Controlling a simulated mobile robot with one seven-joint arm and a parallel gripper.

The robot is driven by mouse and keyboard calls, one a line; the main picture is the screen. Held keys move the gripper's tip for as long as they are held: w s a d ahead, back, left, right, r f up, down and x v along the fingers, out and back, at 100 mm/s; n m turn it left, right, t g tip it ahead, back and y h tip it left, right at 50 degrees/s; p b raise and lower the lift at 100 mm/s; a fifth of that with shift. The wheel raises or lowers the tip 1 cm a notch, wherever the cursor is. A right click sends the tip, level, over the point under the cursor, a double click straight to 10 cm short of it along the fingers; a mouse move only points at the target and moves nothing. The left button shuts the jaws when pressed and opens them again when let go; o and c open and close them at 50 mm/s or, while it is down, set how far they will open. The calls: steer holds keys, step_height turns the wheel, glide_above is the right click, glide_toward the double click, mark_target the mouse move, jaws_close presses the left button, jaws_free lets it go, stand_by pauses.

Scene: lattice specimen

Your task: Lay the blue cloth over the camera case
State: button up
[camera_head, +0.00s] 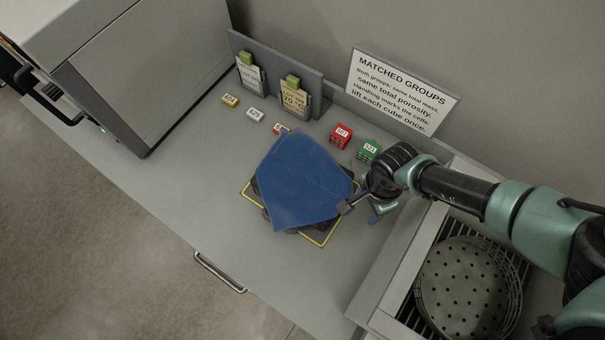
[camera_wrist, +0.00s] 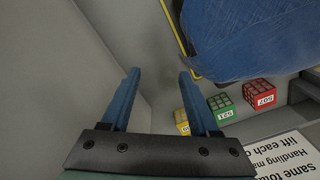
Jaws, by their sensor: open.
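The blue cloth (camera_head: 300,180) lies draped over a dark object on the bench, with its lower corner hanging toward the front. The camera case (camera_head: 291,231) is presumably that dark object; only dark edges show around the cloth. A yellow outline (camera_head: 321,243) surrounds it on the bench. My gripper (camera_head: 360,208) is at the right side of the cloth. In the wrist view the gripper's blue fingers (camera_wrist: 158,100) are apart with nothing between them, and the cloth (camera_wrist: 245,35) lies beyond them at the upper right.
A red cube (camera_head: 341,136) and a green cube (camera_head: 369,151) stand behind the cloth, near my gripper. A sign (camera_head: 402,90) leans at the back. A sunken bay with a round perforated basket (camera_head: 466,285) is at right. A grey machine (camera_head: 150,75) stands left. The bench front is clear.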

steer(key=s+d+r+p, duration=0.2)
steer(key=d+r+p, duration=0.1)
steer(key=r+p, duration=0.6)
steer(key=shift+s+d+r, duration=0.15)
steer(key=shift+d+r, duration=0.15)
steer(key=shift+r, duration=0.25)
steer(key=shift+a, duration=0.1)
